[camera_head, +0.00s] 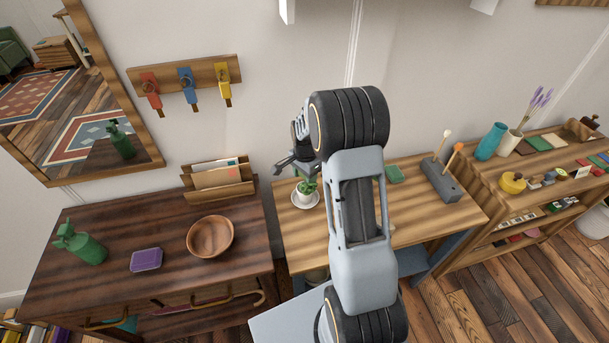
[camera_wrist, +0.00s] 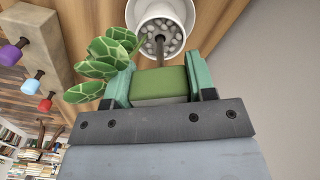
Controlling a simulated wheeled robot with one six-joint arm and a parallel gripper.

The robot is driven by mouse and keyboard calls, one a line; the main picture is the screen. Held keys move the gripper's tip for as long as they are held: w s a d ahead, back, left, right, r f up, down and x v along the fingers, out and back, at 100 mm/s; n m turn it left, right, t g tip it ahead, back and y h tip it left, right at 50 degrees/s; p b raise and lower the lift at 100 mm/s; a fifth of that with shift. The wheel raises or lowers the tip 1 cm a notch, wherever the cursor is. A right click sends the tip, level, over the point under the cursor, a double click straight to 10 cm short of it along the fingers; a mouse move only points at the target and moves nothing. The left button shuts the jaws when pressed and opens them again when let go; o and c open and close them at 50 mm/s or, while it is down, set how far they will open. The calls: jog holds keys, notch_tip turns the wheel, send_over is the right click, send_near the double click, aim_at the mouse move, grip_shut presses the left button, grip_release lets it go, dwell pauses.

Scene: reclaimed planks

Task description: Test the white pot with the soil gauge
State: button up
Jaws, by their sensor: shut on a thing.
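The white pot (camera_wrist: 187,12) shows at the top of the wrist view, with pale pebbles inside its rim. In the head view, a white dish (camera_head: 305,204) and green leaves (camera_head: 307,186) show on the light wooden table, partly behind my arm. My gripper (camera_wrist: 158,88) is shut on the green body of the soil gauge (camera_wrist: 160,84). A thin dark rod runs from the gauge to the pebbles; I cannot tell how deep its tip sits. Green patterned leaves (camera_wrist: 108,55) stand close beside the left finger. In the head view, my gripper (camera_head: 287,168) is just above the pot's place.
A grey block (camera_head: 440,180) with white-topped and orange-topped sticks stands right on the table. A letter holder (camera_head: 218,180), wooden bowl (camera_head: 210,237), purple box (camera_head: 146,260) and green watering can (camera_head: 80,245) occupy the dark desk. A turquoise vase (camera_head: 491,142) stands on the right shelf.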

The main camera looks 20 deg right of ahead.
jog(key=shift+f+b, duration=0.3)
jog(key=shift+f, duration=0.2)
jog(key=shift+r, duration=0.1)
jog(key=shift+r+p, duration=2.1)
jog(key=shift+r, duration=0.85)
